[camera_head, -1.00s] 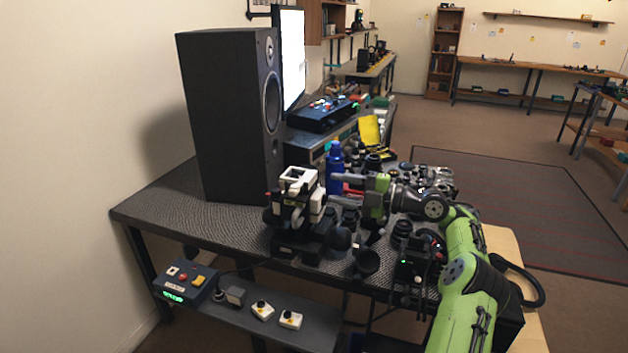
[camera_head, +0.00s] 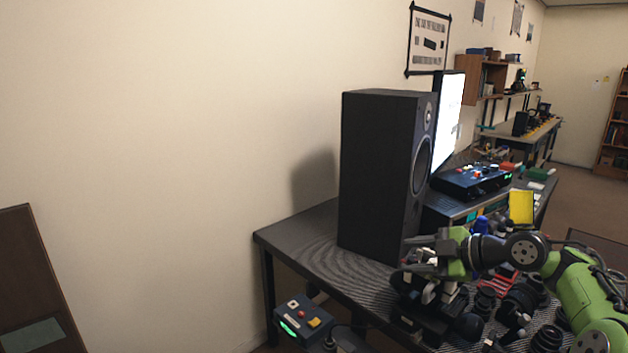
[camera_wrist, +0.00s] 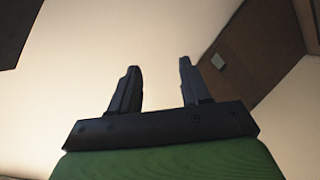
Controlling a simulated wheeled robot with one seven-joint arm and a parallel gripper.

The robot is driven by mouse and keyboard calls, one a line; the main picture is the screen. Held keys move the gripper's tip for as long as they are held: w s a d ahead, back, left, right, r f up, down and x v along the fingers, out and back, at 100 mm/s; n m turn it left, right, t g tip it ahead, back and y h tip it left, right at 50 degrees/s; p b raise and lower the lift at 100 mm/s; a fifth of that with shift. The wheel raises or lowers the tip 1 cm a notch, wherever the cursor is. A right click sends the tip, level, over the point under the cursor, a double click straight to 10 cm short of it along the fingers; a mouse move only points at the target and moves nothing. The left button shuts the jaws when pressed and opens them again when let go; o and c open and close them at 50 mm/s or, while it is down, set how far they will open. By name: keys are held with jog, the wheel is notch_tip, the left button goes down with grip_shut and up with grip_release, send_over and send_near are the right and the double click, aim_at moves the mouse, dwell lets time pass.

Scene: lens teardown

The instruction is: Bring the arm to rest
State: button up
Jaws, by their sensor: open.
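My green and black arm reaches in from the right in the head view, over the workbench (camera_head: 300,232). My gripper (camera_head: 408,256) points left, in front of the lower part of the black speaker; whether it touches anything there cannot be told. In the wrist view my gripper (camera_wrist: 158,75) has its two dark fingers well apart, with nothing between them. Behind the fingers are only bare wall and a brown panel (camera_wrist: 240,60).
The tall black speaker (camera_head: 378,175) stands on the bench, with a lit screen (camera_head: 447,115) behind it. A black device (camera_head: 432,310) and several dark lens parts crowd the bench below my arm. A control box (camera_head: 302,320) sits lower left. A brown board (camera_head: 30,270) stands far left.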

jog(key=s+a+r+m+g+h+p, duration=0.1)
jog(key=s+a+r+m+h+p, duration=0.2)
jog(key=s+a, duration=0.35)
jog(key=s+a+r+m+g+h+p, duration=0.1)
jog(key=s+a+r+m+g+h, duration=0.15)
jog(key=s+a+m, duration=0.35)
jog(key=s+d+m+h+p, duration=0.1)
jog(key=s+m, duration=0.2)
jog(key=s, duration=0.4)
jog(key=s+d+f+m+h+p, duration=0.1)
jog(key=s+d+m, duration=0.1)
jog(key=s, duration=0.6)
jog(key=s+d+f+m+h+p, duration=0.1)
jog(key=s+m+h+p, duration=0.1)
jog(key=s+m, duration=0.3)
jog(key=s, duration=0.3)
jog(key=shift+d+f, duration=0.2)
jog(key=shift+d, duration=0.05)
jog(key=shift+t, duration=0.25)
jog(key=shift+c, duration=0.2)
